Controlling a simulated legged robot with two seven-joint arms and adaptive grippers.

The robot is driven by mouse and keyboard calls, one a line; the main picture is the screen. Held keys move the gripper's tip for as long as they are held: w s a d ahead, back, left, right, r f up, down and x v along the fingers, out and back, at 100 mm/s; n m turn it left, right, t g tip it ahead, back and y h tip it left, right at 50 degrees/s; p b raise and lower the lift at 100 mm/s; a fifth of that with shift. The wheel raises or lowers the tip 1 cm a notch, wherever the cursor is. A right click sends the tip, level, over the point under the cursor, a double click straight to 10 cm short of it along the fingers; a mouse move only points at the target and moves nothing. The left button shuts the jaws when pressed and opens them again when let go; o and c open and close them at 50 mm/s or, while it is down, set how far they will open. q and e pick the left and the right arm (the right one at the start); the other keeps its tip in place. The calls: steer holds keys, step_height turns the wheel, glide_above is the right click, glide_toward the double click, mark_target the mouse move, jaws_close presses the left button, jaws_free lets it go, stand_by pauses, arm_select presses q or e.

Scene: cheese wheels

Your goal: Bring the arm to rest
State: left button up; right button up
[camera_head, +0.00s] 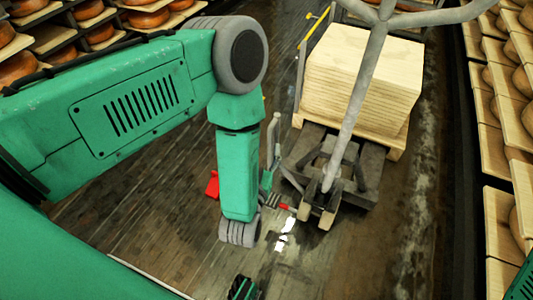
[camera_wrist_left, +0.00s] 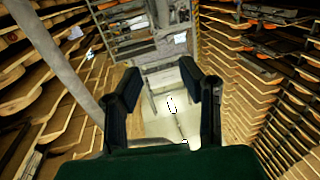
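My left arm comes in from the left of the head view, bends at a grey elbow and hangs down over the floor. In that view I cannot make out its fingers clearly. In the left wrist view my left gripper (camera_wrist_left: 160,72) shows two dark fingers standing well apart. Nothing is between them, and the gripper is open and empty. Only a small green piece of my right side shows at the lower right edge of the head view; the right gripper is not visible.
A pallet truck (camera_head: 330,185) bears a stack of wooden boards (camera_head: 362,82) right of my left forearm. A grey pole (camera_head: 357,105) rises in front of it. Cheese shelves line the left (camera_head: 46,38) and right (camera_head: 497,111). Dark wooden floor (camera_head: 160,225) is open left of the forearm.

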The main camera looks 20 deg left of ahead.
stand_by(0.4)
arm_select(q)
steer(key=s+a+f+m+g+h+p, duration=0.25)
steer(key=s+a+f+g, duration=0.25)
steer(key=s+f+g, duration=0.35)
steer(key=s+a+r+g, duration=0.1)
steer(key=s+g, duration=0.3)
steer(key=s, duration=0.4)
steer(key=s+a+r+g+p, duration=0.1)
steer(key=s+a+r+g, duration=0.1)
steer(key=s, duration=0.7)
steer(key=a+g, duration=0.1)
steer(key=g, duration=0.1)
steer(key=shift+s+a+g, duration=0.15)
steer(key=shift+s+g, duration=0.15)
steer(key=shift+g, duration=0.05)
steer(key=shift+w+f, duration=0.1)
steer(key=shift+w, duration=0.05)
